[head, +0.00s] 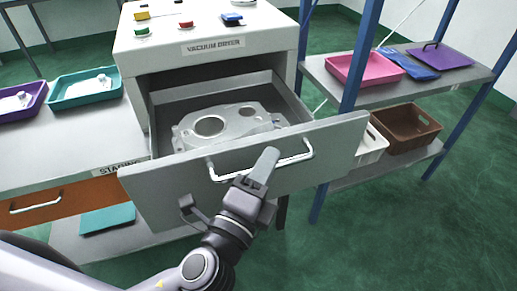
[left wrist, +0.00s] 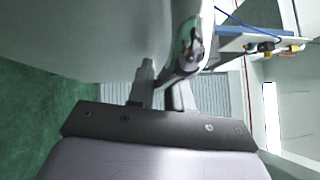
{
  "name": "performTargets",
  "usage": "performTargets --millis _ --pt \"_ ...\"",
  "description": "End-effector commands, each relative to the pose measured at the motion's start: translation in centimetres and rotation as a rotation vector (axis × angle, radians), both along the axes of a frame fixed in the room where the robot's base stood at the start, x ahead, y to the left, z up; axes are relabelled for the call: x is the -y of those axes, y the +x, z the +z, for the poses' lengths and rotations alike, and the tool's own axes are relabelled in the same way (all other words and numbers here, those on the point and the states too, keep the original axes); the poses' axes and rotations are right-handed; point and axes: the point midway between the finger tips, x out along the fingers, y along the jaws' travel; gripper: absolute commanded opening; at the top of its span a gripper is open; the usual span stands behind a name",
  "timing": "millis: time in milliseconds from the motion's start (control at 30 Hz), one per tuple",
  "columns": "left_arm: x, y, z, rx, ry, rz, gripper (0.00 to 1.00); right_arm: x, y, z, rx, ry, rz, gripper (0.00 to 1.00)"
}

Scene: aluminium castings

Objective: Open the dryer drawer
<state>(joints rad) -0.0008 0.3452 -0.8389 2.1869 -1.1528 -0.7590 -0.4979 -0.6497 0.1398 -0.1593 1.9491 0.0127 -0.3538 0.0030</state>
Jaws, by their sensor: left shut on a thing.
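The dryer drawer (head: 155,196) stands pulled out of the white vacuum dryer (head: 150,48) in the head view. A grey aluminium casting (head: 230,124) lies inside it. A light bar handle (head: 230,173) runs across the drawer front. My left gripper (head: 264,168) is at the right half of the handle and shut on it; its fingers hide part of the bar. In the left wrist view the gripper's dark body fills the lower middle and the contact is hard to make out. My right gripper is in neither view.
The staging table (head: 70,148) with a teal tray (head: 84,92) and a purple tray (head: 22,100) is on the left. A blue-framed shelf on the right holds a pink tray (head: 364,70) and a brown crate (head: 405,128). Green floor (head: 400,230) is free at the front right.

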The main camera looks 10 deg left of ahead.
Motion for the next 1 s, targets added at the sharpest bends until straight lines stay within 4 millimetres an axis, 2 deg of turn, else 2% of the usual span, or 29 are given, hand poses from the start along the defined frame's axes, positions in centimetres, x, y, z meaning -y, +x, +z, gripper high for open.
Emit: performTargets --millis 200,567,600,633,1000 --pt "0.64 -0.9 -0.02 0.0 0.0 -0.001 0.0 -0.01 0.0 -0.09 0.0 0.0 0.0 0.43" --pt "0.68 -0.96 -0.01 0.0 0.001 -0.001 0.0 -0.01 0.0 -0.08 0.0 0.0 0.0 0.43" --pt "0.68 -0.96 -0.02 0.0 0.001 -0.002 0.32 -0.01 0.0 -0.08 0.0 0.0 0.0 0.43" --pt "0.68 -0.96 -0.01 0.0 0.001 -0.001 0.39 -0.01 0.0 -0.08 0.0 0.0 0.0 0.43" --pt "0.63 -0.88 -0.02 0.0 0.001 -0.001 0.39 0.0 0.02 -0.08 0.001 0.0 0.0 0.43"
